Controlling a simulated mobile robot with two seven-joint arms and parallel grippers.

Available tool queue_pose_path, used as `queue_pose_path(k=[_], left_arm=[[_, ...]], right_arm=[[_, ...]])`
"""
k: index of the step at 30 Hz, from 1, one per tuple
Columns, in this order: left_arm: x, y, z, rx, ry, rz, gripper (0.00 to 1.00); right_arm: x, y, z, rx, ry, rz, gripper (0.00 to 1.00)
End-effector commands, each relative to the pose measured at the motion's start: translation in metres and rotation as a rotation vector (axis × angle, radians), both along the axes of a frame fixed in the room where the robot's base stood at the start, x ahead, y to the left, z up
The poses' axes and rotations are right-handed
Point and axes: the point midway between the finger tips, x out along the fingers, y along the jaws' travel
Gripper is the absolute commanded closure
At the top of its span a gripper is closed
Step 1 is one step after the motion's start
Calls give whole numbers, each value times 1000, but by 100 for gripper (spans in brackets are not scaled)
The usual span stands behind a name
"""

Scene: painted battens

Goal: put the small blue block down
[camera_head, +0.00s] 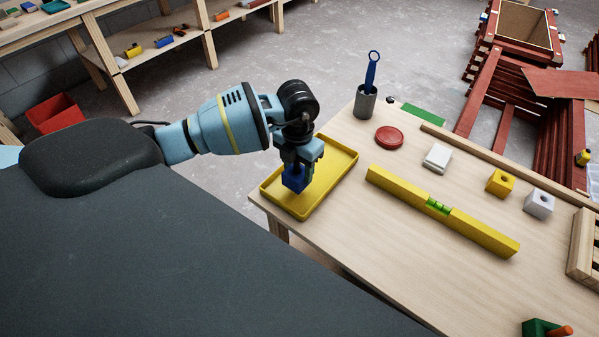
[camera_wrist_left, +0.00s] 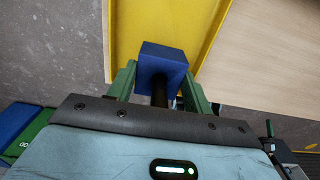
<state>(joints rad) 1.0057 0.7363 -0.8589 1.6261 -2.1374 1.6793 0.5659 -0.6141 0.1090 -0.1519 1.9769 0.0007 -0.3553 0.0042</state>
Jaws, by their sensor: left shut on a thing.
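The small blue block (camera_head: 294,178) is between the fingers of my left gripper (camera_head: 301,165), which is shut on it. The block is over the yellow tray (camera_head: 335,182) at the table's left corner. I cannot tell whether the block touches the tray floor. In the left wrist view the blue block (camera_wrist_left: 162,62) sits between the green fingers of the gripper (camera_wrist_left: 160,88), with the yellow tray (camera_wrist_left: 125,35) behind it. My right gripper is not in view.
The wooden table (camera_head: 380,240) also holds a yellow level (camera_head: 470,228), a red disc (camera_head: 389,137), a white block (camera_head: 437,157), a yellow block (camera_head: 500,182), a pale cube (camera_head: 538,203) and a grey cup (camera_head: 365,103) with a blue tool. The table's front left is clear.

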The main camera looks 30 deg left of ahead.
Motion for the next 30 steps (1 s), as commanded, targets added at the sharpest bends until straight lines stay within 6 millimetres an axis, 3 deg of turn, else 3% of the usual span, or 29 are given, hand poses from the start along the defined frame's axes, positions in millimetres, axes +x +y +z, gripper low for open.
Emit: queue_pose_path(k=[8,18,30], left_arm=[[9,3,0,0,-2,2,72],[9,3,-34,0,-1,1,72],[9,3,-39,0,0,0,72]], right_arm=[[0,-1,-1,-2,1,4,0],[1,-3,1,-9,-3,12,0],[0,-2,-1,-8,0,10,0]])
